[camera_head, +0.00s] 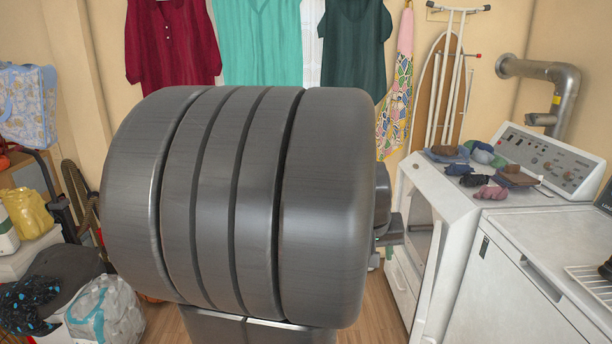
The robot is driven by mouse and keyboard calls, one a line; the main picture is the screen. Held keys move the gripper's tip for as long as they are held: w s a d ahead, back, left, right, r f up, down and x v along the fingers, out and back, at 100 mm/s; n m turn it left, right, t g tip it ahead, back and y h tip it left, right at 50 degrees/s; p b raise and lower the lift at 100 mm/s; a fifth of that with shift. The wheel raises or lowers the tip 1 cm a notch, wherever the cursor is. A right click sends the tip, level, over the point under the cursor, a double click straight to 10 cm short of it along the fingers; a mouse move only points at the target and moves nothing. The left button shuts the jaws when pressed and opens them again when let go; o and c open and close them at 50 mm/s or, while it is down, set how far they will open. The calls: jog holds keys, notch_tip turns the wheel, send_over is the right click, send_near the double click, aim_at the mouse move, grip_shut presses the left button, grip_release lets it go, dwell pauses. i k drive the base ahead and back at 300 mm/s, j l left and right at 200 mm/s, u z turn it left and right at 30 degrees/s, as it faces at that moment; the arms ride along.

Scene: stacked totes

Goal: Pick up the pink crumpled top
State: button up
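A small pink crumpled cloth (490,193), which looks like the pink top, lies on the white washing machine's top (530,199) at the right, near its front edge. My own large dark grey arm fills the middle of the view. What seems to be my gripper (392,232) shows just past the arm's right side, in front of the machine and lower left of the pink cloth, apart from it. Most of it is hidden behind the arm, so its fingers cannot be made out.
Several other crumpled cloths lie around the pink one, including a brown one (516,179) and a dark one (473,180). A second white appliance (545,245) stands nearer at the right. An ironing board (445,95) leans on the back wall. Bags and clothes crowd the left.

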aim_at(495, 193)
jog(key=i+j+z, duration=0.1)
jog(key=i, duration=0.45)
jog(key=i+j, duration=0.2)
jog(key=i, duration=0.35)
jog(key=i+j+z, duration=0.15)
jog(key=i, duration=0.4)
jog(key=i+l+z, duration=0.2)
jog(key=i+z, duration=1)
jog(key=z, duration=0.2)
jog(key=i+j+z, duration=0.3)
jog(key=z, duration=0.15)
jog(key=i+j+z, duration=0.5)
jog(key=i, duration=0.15)
